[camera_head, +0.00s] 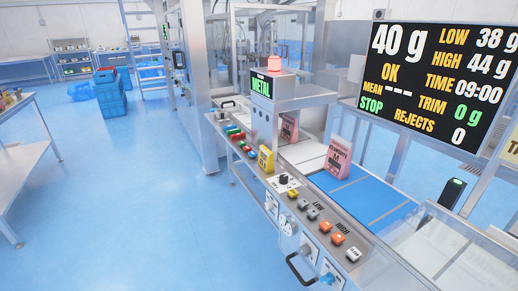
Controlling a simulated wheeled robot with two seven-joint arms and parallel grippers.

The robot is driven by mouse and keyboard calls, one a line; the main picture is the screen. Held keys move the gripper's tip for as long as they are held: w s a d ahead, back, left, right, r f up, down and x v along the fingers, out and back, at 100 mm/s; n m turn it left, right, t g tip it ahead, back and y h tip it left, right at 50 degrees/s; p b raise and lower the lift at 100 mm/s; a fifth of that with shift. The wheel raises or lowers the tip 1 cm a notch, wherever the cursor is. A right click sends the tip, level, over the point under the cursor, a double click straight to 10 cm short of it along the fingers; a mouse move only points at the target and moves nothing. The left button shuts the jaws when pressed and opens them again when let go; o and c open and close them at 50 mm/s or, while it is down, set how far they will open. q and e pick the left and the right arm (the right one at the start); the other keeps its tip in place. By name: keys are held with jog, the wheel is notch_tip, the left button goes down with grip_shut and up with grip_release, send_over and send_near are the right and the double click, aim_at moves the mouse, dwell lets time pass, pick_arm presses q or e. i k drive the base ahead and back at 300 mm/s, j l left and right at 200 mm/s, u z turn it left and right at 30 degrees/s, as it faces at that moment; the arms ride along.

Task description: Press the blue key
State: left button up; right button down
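A row of keys runs along the steel ledge (318,240) of the line. Near keys are a grey key (313,213), two orange keys (326,227) beside the words LOW and HIGH, and a pale key (353,254). Neither my left nor my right gripper is in view.
A display (440,80) reads 40 g, OK, STOP. A metal detector (265,115) stands over the blue belt (370,200), with a pink pouch (337,157) on it. A black knob (284,180) and yellow box (266,158) sit by the ledge. The blue floor at left is open.

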aim_at(253, 154)
jog(key=i+j+z, duration=0.4)
jog(key=i+j, duration=0.2)
jog(key=i, duration=0.15)
jog(key=i+j+z, duration=0.35)
jog(key=i+j, duration=0.25)
jog(key=j, duration=0.25)
